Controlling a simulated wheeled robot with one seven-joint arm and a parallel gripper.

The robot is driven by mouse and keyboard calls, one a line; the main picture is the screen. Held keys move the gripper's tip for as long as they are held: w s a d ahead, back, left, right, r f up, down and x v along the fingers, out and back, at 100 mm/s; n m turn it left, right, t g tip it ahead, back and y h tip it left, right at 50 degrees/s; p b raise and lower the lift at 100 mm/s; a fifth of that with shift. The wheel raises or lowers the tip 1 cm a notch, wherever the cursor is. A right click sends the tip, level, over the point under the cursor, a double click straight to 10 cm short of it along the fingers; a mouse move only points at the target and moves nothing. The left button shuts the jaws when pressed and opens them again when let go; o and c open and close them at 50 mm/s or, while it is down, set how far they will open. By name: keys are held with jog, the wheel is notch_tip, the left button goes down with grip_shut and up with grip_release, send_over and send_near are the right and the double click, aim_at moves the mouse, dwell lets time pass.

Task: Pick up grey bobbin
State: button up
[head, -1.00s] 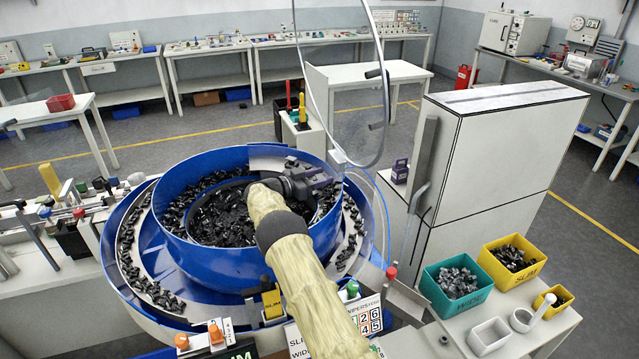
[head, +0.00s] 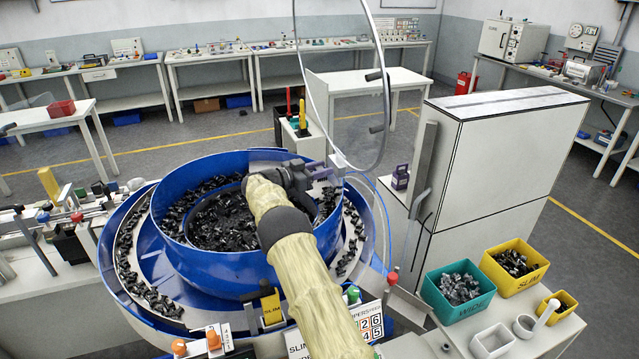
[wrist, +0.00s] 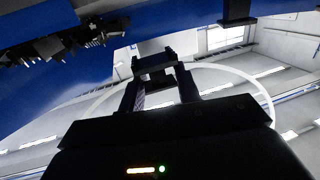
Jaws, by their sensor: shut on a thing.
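My gripper (head: 324,174) is over the right inner side of the blue bowl (head: 225,262), near its rim. In the wrist view my gripper (wrist: 157,82) is shut on a small dark piece (wrist: 155,62) held across its fingertips. The piece is in shadow, so I cannot tell its colour well or whether it is the grey bobbin. In the head view the piece is too small to make out. Many small dark parts (head: 225,220) lie in the bowl, and I cannot pick out a grey bobbin among them.
A teal bin (head: 440,306) of grey parts and a yellow bin (head: 500,278) of dark parts stand at the lower right, with white dishes (head: 492,341) in front. A tall white cabinet (head: 490,180) stands right of the bowl. A hanging hose loop (head: 335,130) is close behind my gripper.

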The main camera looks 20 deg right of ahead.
notch_tip(320, 180, up, 6)
jog(key=shift+f+b, duration=0.2)
jog(key=shift+b, duration=0.15)
dwell(0.4)
